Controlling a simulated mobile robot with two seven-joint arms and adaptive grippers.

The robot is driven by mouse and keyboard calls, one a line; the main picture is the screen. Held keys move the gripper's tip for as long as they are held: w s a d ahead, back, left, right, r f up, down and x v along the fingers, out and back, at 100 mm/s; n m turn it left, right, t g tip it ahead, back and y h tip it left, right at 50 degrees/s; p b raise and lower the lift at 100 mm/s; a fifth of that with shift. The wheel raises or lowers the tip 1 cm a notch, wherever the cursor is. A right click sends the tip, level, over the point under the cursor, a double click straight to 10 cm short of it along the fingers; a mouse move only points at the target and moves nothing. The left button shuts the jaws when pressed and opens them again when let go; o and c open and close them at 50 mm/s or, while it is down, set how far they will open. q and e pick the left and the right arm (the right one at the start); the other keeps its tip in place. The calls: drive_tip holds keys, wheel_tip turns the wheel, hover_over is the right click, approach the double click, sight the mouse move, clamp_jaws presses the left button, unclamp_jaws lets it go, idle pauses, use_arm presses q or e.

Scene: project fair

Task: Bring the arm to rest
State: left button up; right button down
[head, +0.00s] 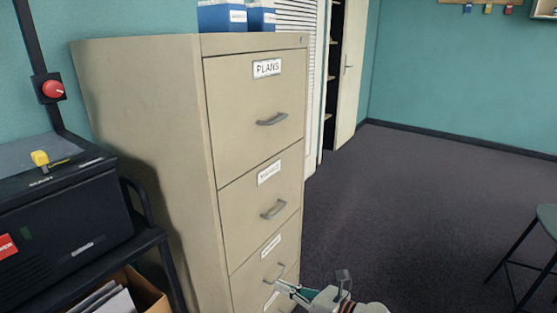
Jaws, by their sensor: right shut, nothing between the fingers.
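My right gripper (287,287) shows at the bottom centre of the head view. Its fingers are shut with nothing between them. The fingertips point left, in front of the lower drawers of a beige filing cabinet (140,120). They appear close to the lower drawer front, but I cannot tell whether they touch it. Part of the wrist and the rest of the arm run out of the bottom of the picture. My left gripper is not in view.
All visible cabinet drawers look shut; the top one is labelled PLANS (267,68). Blue binders (235,17) stand on top. A black machine (70,225) sits on a cart at left, above a cardboard box (145,290). A stool (547,218) stands at right. Carpet (410,200) between is clear.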

drive_tip(key=s+d+r+m+t+h+p, duration=0.15)
drive_tip(key=s+r+m+t, duration=0.35)
drive_tip(key=m, duration=0.6)
use_arm(q)
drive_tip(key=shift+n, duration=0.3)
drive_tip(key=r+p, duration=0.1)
drive_tip(key=p, duration=0.1)
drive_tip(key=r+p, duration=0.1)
drive_tip(key=p, duration=0.1)
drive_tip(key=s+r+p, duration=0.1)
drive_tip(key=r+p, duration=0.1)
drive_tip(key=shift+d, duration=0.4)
use_arm(e)
drive_tip(key=s+d+f+m+g+h, duration=0.1)
drive_tip(key=s+d+f+m+h, duration=0.2)
drive_tip(key=s+m, duration=0.6)
drive_tip(key=s+d+f+m+g+h, duration=0.1)
drive_tip(key=s+d+f+m+h, duration=0.1)
drive_tip(key=s+d+f+m, duration=0.3)
drive_tip(key=s+d+f+m+g+h, duration=0.1)
drive_tip(key=s+d+f+m+h, duration=0.2)
drive_tip(key=s+d+m, duration=0.6)
drive_tip(key=s+f+m, duration=0.1)
drive_tip(key=s+m, duration=0.2)
drive_tip(key=m, duration=0.2)
drive_tip(key=shift+s+f+g+h, duration=0.15)
drive_tip(key=shift+s+g+h, duration=0.15)
drive_tip(key=shift+h, duration=0.05)
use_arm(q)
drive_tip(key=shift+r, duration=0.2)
